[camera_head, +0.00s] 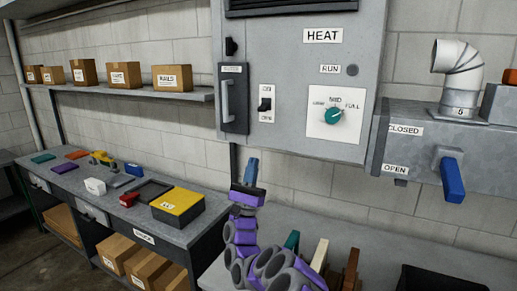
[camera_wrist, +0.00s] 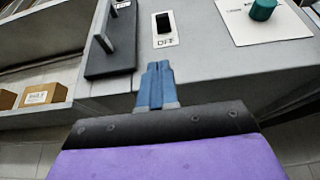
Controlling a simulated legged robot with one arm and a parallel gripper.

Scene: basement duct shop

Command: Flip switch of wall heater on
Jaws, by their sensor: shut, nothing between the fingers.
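The wall heater (camera_head: 290,70) is a grey box on the wall, labelled HEAT. Its switch (camera_head: 265,104) is a small black rocker on a white plate marked ON at the top and OFF at the bottom. In the wrist view the switch (camera_wrist: 163,22) lies just beyond the fingertips, with OFF readable below it. In the head view, the rocker's exact position is too small to tell. My gripper (camera_head: 250,168) has blue fingers, shut and empty, below the heater's lower edge. In the wrist view the fingers (camera_wrist: 154,82) point up toward the switch plate, apart from it.
A door handle (camera_head: 226,102) is left of the switch; a teal knob (camera_head: 332,117) is right. A duct box with a blue lever (camera_head: 453,179) is further right. A cluttered bench (camera_head: 110,205) and a shelf with boxes (camera_head: 130,91) are left. A grey surface (camera_head: 330,235) lies below.

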